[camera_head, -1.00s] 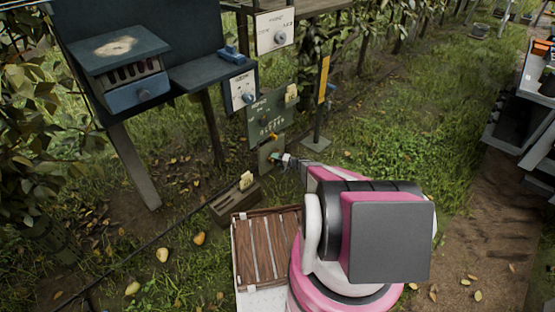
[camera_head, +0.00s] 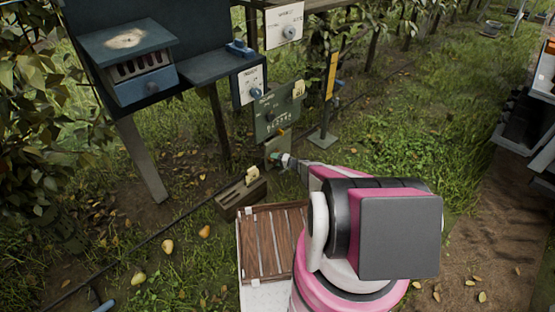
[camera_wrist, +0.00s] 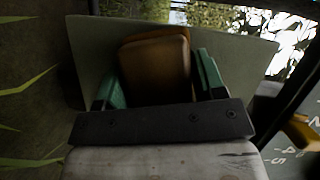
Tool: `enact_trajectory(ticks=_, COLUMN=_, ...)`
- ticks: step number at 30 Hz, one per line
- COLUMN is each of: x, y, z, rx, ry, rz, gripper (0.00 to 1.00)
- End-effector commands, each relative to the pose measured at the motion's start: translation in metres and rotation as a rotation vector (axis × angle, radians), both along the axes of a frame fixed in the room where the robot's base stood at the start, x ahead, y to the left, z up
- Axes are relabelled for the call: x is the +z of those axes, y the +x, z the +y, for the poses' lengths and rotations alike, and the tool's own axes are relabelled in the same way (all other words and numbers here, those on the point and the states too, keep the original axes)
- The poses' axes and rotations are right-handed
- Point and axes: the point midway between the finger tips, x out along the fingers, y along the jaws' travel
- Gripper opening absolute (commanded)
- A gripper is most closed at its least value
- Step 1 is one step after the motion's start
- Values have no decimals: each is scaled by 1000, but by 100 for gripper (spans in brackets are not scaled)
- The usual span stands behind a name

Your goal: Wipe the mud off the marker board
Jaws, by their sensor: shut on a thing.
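The small grey-green board (camera_head: 284,146), which I take to be the marker board, stands low below the numbered panel. It fills much of the wrist view as a plain plate (camera_wrist: 97,52). My gripper (camera_head: 277,157) is at the front of this board. In the wrist view, its green fingers (camera_wrist: 157,78) are shut on a brown block (camera_wrist: 155,65), perhaps a sponge or pad. The block is right in front of the board; I cannot tell whether it touches. No mud is clear on the visible part of the board; the block and fingers hide its middle.
The numbered green panel (camera_head: 268,108) with an orange pointer (camera_head: 281,132) is directly above. A wooden box (camera_head: 236,201) and a slatted crate (camera_head: 250,250) stand near my arm. A post with a yellow sign (camera_head: 331,75) is to the right. Grass lies open further right.

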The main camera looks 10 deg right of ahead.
Motion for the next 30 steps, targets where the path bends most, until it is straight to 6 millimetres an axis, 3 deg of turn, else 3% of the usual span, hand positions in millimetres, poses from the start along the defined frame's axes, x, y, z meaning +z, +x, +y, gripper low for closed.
enact_trajectory(ticks=11, x=9, y=2, z=-1, rx=0, ry=0, rz=-2, gripper=33)
enact_trajectory(ticks=30, x=9, y=23, z=-33, rx=0, ry=0, rz=0, gripper=33)
